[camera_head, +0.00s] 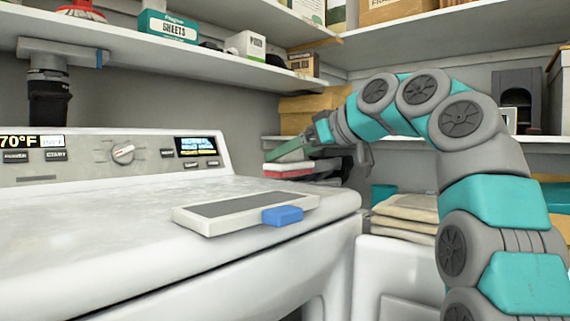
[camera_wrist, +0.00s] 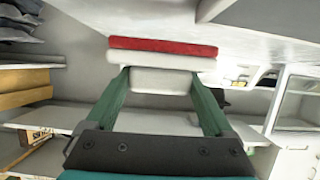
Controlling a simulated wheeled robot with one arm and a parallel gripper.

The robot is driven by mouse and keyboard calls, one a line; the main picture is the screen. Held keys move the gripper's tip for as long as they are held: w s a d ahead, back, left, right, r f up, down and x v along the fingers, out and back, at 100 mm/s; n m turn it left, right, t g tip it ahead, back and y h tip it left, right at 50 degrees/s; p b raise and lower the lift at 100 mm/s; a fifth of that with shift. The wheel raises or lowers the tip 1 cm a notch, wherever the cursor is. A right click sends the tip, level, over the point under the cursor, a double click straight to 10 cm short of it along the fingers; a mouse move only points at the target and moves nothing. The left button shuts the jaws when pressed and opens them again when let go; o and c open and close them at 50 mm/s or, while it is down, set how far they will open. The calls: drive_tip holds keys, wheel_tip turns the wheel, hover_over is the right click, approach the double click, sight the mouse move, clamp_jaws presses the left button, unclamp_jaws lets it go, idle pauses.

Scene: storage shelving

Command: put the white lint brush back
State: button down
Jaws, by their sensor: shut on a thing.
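The white lint brush (camera_head: 281,166) has a white body and handle and a red pad. In the wrist view, the white brush (camera_wrist: 160,82) sits with its handle between the two green fingers and its red pad at the far side. My gripper (camera_head: 290,155) is shut on it, and the fingers also show in the wrist view (camera_wrist: 163,82). In the head view, the brush is held beyond the washer's right rear corner, red pad downward, near a shelf. Whether it touches the shelf cannot be told.
A white machine (camera_head: 100,215) fills the left, with a grey-and-white flat panel with a blue end (camera_head: 245,212) on top. Shelves (camera_head: 200,60) with boxes hang above. A cardboard box (camera_head: 310,105) stands behind my gripper. Folded cloths (camera_head: 405,215) lie below right.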

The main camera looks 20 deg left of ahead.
drive_tip(key=w+a+p, duration=0.2)
drive_tip(key=w, duration=0.1)
drive_tip(key=w+p, duration=0.1)
drive_tip(key=w, duration=0.1)
drive_tip(key=shift+a, duration=0.4)
drive_tip(key=shift+w+a+f+p, duration=0.25)
drive_tip(key=shift+w+p, duration=0.1)
drive_tip(key=shift+w, duration=0.05)
wheel_tip(320, 180, down, 4)
drive_tip(key=b, duration=0.3)
drive_tip(key=shift+r, duration=0.15)
drive_tip(key=shift+b, duration=0.3)
unclamp_jaws()
